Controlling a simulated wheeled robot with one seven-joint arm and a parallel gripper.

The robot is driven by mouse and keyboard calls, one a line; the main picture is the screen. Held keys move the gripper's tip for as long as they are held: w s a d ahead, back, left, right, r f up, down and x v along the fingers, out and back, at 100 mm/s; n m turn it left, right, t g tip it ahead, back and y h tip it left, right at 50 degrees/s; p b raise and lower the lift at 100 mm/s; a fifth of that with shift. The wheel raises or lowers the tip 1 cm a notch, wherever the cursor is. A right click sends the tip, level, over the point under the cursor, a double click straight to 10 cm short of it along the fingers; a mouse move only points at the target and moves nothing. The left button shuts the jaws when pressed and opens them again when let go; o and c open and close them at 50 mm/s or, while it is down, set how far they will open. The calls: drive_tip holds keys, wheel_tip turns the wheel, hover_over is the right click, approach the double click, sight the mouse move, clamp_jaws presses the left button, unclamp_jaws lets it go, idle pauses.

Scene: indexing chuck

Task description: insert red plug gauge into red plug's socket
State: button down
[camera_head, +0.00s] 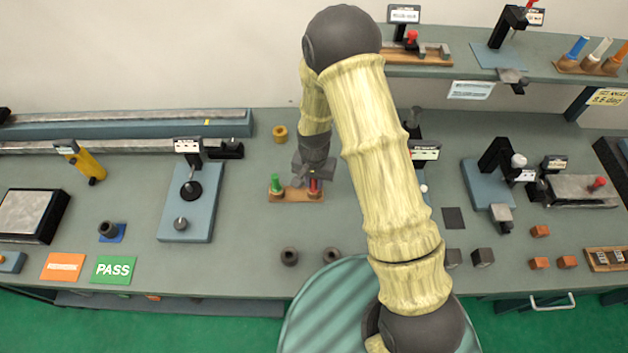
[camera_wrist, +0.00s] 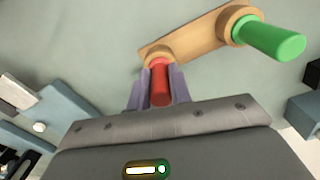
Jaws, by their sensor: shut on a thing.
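The red plug gauge (camera_wrist: 160,82) is between the fingers of my gripper (camera_wrist: 158,88) in the wrist view. My gripper is shut on it. Its far end meets the collar of the red plug's socket (camera_wrist: 157,52) on a wooden stand (camera_wrist: 195,37); how deep it sits there is hidden. In the head view, the red plug gauge (camera_head: 314,185) shows under my gripper (camera_head: 314,180) at the right end of the stand (camera_head: 297,195). A green plug gauge (camera_head: 276,183) stands in the stand's other socket; it also shows in the wrist view (camera_wrist: 270,38).
A brass ring (camera_head: 280,133) stands behind the wooden stand, and two dark rings (camera_head: 289,256) lie in front. A blue-based gauge (camera_head: 187,195) stands to the left. My arm hides part of the bench to the right. The bench just left of the stand is clear.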

drive_tip(key=c, duration=1.2)
unclamp_jaws()
drive_tip(key=shift+r, duration=0.1)
wheel_tip(320, 180, up, 17)
drive_tip(key=b, duration=0.3)
drive_tip(key=shift+r, duration=0.1)
drive_tip(key=shift+d, duration=0.1)
drive_tip(key=s+d+n+t, duration=0.1)
drive_tip(key=s+d, duration=0.3)
drive_tip(key=s+d+r+n, duration=0.1)
drive_tip(key=s+d, duration=0.3)
drive_tip(key=d, duration=0.1)
drive_tip(key=s+d+r+n+t, duration=0.1)
drive_tip(key=s+d, duration=0.3)
drive_tip(key=shift+s+d+t, duration=0.1)
drive_tip(key=shift+d+t, duration=0.15)
drive_tip(key=shift+t, duration=0.05)
